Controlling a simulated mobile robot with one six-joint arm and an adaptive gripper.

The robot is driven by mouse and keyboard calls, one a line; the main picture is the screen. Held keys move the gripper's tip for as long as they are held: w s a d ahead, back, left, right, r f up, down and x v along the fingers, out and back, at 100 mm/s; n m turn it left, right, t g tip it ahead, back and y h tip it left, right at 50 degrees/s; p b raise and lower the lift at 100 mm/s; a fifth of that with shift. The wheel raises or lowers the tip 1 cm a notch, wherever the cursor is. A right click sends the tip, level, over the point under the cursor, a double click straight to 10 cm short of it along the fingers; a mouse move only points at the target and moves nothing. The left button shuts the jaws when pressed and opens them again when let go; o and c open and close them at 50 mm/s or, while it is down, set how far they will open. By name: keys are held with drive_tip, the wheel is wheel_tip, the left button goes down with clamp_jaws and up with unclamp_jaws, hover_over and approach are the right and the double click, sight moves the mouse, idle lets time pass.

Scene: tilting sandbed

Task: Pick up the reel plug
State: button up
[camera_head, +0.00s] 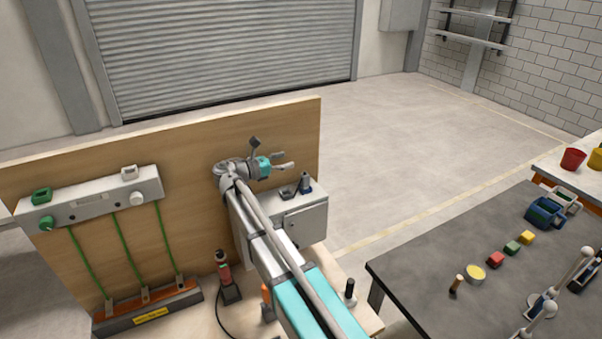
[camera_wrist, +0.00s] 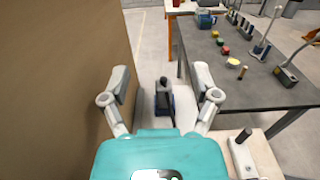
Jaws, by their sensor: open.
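My gripper (camera_head: 285,160) is open and empty, above the grey box (camera_head: 307,223) beside the upright wooden board. In the wrist view its two fingers (camera_wrist: 162,80) are spread wide. A small blue piece with a dark upper part (camera_head: 305,184) stands on the box top, to the right of and below the fingers in the head view. It shows between and beyond the fingers in the wrist view (camera_wrist: 163,98), apart from them. It may be the reel plug, but I cannot tell for sure. A red piece on a dark stand (camera_head: 223,268) with a black cable nearby is another possible plug.
The wooden board (camera_head: 190,150) rises close on the left. A panel with green cords (camera_head: 92,200) is mounted there. A dark table (camera_head: 430,250) on the right holds coloured blocks and small items. A dark-topped post (camera_head: 349,291) stands near the bench's front right. Open floor lies behind.

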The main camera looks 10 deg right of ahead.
drive_tip(key=shift+a+f, duration=0.1)
drive_tip(key=shift+a, duration=0.15)
drive_tip(key=b, duration=0.8)
approach(301, 176)
drive_tip(key=x, duration=0.3)
drive_tip(key=shift+d, duration=0.3)
drive_tip(key=shift+x, duration=1.25)
drive_tip(key=shift+x, duration=2.5)
clamp_jaws()
